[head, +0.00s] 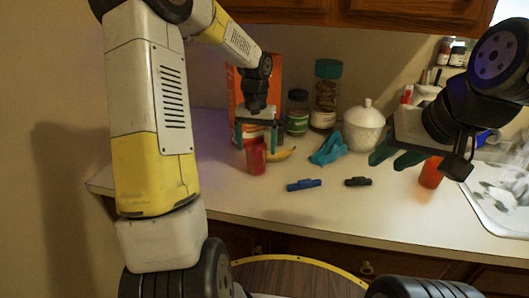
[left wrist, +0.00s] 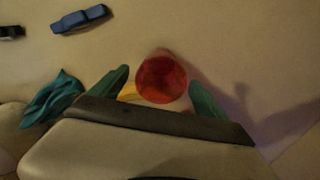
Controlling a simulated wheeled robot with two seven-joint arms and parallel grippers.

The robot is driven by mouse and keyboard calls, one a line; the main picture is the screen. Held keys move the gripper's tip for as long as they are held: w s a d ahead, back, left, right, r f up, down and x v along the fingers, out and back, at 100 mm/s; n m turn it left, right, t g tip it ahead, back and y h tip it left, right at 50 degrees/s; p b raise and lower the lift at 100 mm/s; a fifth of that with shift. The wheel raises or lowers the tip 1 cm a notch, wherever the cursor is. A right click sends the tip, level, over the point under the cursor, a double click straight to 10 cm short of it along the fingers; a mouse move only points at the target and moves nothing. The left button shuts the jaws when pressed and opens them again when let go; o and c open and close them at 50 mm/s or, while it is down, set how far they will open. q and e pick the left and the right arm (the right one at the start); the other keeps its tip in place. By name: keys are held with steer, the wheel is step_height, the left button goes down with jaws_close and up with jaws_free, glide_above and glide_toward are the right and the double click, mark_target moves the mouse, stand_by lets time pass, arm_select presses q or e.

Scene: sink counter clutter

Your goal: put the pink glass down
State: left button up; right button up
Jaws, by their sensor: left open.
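The pink glass (head: 257,157), which looks red here, stands upright on the counter toward its left part. My left gripper (head: 257,148) is right above and around it, with its teal fingers open. In the left wrist view the glass (left wrist: 162,79) shows as a round red shape between the two fingertips, with a gap on each side. My right gripper (head: 397,162) hangs over the right part of the counter, its teal fingers apart with nothing between them.
A banana (head: 284,154) lies close behind the glass. A teal cloth (head: 328,150), a blue clip-like object (head: 304,185) and a black one (head: 358,181) lie to the right. An orange cup (head: 431,173) stands by the sink (head: 495,205). Jars and a white pot (head: 364,128) stand behind.

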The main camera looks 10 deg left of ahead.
mark_target(256, 156)
arm_select(q)
steer(key=f, duration=0.4)
steer(key=shift+s+f, duration=0.2)
steer(key=shift+f, duration=0.05)
steer(key=shift+c, duration=0.3)
steer(key=c, duration=1.7)
steer(key=shift+c, duration=0.3)
steer(key=shift+r, duration=0.15)
